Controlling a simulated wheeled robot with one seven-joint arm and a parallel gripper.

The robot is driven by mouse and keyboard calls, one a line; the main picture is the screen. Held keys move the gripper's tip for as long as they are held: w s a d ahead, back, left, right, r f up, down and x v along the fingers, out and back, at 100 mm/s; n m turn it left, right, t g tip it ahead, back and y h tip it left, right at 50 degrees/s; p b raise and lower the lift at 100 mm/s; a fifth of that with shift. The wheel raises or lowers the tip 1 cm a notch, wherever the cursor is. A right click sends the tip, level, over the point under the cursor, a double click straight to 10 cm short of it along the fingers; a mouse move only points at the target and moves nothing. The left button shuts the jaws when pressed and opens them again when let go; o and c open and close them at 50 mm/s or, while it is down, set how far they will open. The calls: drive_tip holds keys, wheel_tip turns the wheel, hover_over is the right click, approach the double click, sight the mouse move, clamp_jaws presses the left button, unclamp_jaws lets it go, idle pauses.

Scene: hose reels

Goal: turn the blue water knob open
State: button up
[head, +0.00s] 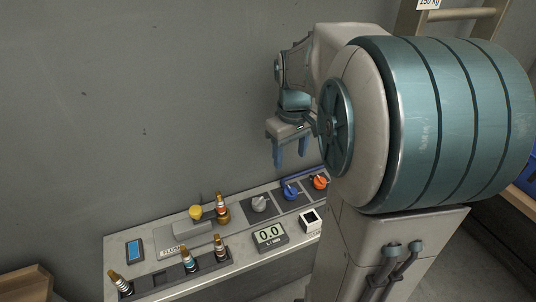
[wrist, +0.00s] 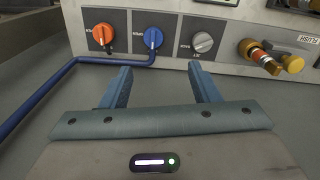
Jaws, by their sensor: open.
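The blue water knob (head: 290,190) sits on the bench panel between an orange knob (head: 320,182) and a grey knob (head: 260,203). In the wrist view the blue knob (wrist: 153,38) is on the panel face, a little beyond and between my fingertips, with a pale pointer mark on it. My gripper (head: 291,156) is above the panel in the head view, fingers pointing down. In the wrist view my gripper (wrist: 160,80) has its two blue fingers spread and empty, apart from the knob.
A blue hose (wrist: 45,95) runs from below the blue knob to the left. A wall rises behind the bench.

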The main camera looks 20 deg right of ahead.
sight(291, 189)
drive_tip(key=f, duration=0.4)
drive_tip(key=d+f, duration=0.1)
drive_tip(key=f, duration=0.9)
drive_tip(key=shift+w+d, duration=0.2)
drive_tip(key=shift+w, duration=0.2)
